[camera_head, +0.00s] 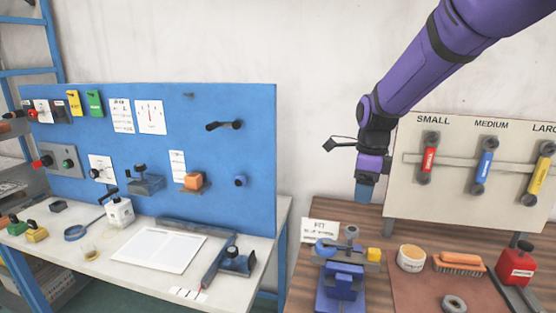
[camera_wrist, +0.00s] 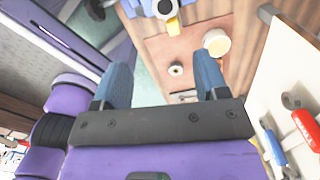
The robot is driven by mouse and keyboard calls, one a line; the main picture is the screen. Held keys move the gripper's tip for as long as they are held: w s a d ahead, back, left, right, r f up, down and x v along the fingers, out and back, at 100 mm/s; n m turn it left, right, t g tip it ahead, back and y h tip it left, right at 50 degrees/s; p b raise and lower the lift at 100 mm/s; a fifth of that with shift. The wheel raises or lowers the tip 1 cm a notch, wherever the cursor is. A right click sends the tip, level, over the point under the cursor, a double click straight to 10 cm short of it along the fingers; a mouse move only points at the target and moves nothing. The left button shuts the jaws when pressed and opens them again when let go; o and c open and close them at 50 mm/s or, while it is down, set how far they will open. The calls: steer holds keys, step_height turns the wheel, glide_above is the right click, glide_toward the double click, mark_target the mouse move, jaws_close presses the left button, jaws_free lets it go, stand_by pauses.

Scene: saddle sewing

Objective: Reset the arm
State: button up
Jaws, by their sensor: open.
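My purple arm (camera_head: 420,75) reaches down from the top right in the head view. My gripper (camera_head: 367,188) hangs above the back of the wooden workbench (camera_head: 305,278), left of the tool board. In the wrist view my gripper (camera_wrist: 164,82) shows two blue fingers spread apart with nothing between them. It touches nothing that I can see.
The SMALL, MEDIUM, LARGE board (camera_head: 460,140) with red, blue and yellow handled tools stands right of my gripper. Below are a blue vise (camera_head: 343,283), a round tub (camera_head: 411,258), an orange brush (camera_head: 459,263) and a red container (camera_head: 515,264). A blue panel (camera_head: 215,130) stands left.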

steer(key=s+d+r+n+t, duration=0.1)
steer(key=s+d+r+n, duration=0.1)
steer(key=s+n, duration=0.5)
steer(key=s+d+r+n+t, duration=0.2)
steer(key=s+r+n, duration=0.3)
steer(key=s+n, duration=0.3)
steer(key=s+d+r+n+t, duration=0.2)
steer(key=s+n, duration=0.6)
steer(key=s, duration=0.4)
steer(key=shift+v, duration=0.95)
steer(key=shift+a, duration=0.1)
